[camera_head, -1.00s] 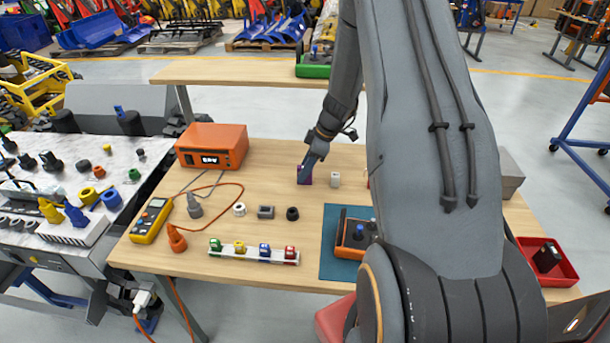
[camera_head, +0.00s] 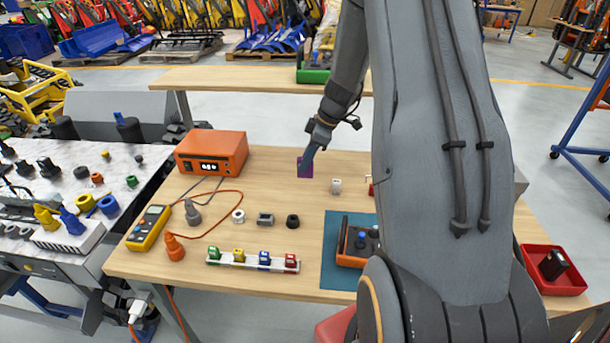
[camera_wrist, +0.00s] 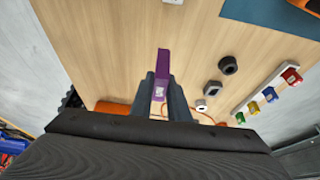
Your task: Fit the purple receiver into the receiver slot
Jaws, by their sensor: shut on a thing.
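The purple receiver (camera_head: 305,169) is at the far middle of the wooden table, partly hidden by my fingers. In the wrist view it is a long, upright-looking purple block (camera_wrist: 163,62) with a small pale label, sticking out past my fingertips. My gripper (camera_head: 309,162) is shut on it; the two fingers (camera_wrist: 161,92) press on its sides in the wrist view. It appears slightly above the table. I cannot make out the receiver slot for certain; an orange unit (camera_head: 356,246) on the teal mat (camera_head: 338,278) is partly hidden by my arm.
An orange box (camera_head: 211,154) is at the left, with a yellow meter (camera_head: 149,227). A white rack (camera_head: 250,262) with coloured pieces lies in front. A red tray (camera_head: 552,284) is at the right.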

